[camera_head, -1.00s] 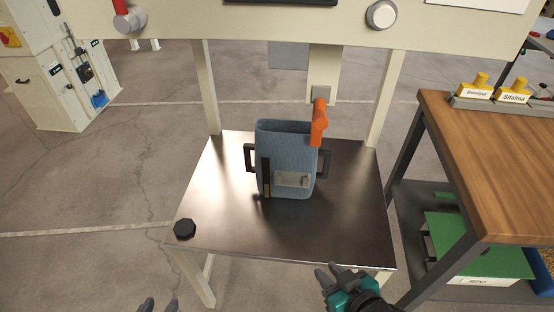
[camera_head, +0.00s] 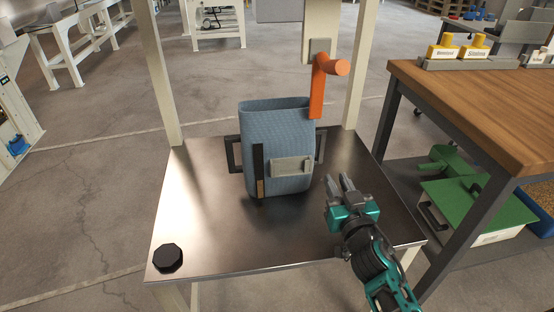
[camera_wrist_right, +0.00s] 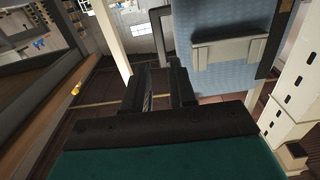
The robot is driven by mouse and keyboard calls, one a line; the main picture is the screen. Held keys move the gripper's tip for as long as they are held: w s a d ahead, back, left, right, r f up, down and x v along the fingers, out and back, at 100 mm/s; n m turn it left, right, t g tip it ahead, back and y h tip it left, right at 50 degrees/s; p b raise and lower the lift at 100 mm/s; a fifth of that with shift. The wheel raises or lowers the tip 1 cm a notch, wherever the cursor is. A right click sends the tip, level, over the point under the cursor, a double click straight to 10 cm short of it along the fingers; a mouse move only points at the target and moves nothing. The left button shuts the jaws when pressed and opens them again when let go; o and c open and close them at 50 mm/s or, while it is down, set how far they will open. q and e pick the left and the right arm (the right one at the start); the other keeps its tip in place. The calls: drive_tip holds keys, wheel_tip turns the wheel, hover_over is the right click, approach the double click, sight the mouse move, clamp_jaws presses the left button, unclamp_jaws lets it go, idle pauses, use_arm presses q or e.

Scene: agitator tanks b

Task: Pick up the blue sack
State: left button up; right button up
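The blue sack (camera_head: 268,125) stands upright on the dark metal table (camera_head: 215,240). It has an open top, a black handle on each side, a grey plate and a dark strip on its front. My right gripper (camera_head: 341,182) is open and empty, in front of the sack and to its right, apart from it. In the right wrist view the sack (camera_wrist_right: 225,72) fills the upper right, beyond and to the right of the open fingers (camera_wrist_right: 160,80). My left gripper is out of view.
An orange lever (camera_head: 318,88) hangs just behind the sack's upper right. A black knob (camera_head: 168,258) sits at the table's front left corner. Pale posts rise at the table's back corners. A wooden bench (camera_head: 480,105) with a green-lidded box (camera_head: 478,208) beneath stands at right.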

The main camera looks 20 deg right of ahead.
approach(322, 147)
drive_tip(key=w, duration=0.3)
drive_tip(key=shift+d+f+x, duration=0.1)
drive_tip(key=shift+d+x, duration=0.05)
drive_tip(key=shift+x, duration=0.75)
drive_tip(key=shift+d+f+x, duration=0.1)
drive_tip(key=shift+d+x, duration=0.05)
drive_tip(key=shift+x, duration=0.7)
drive_tip(key=shift+d+f+x, duration=0.1)
drive_tip(key=shift+d+x, duration=0.05)
drive_tip(key=shift+x, duration=0.75)
drive_tip(key=shift+s, duration=0.1)
drive_tip(key=shift+c, duration=0.3)
clamp_jaws()
drive_tip(key=shift+r, duration=0.2)
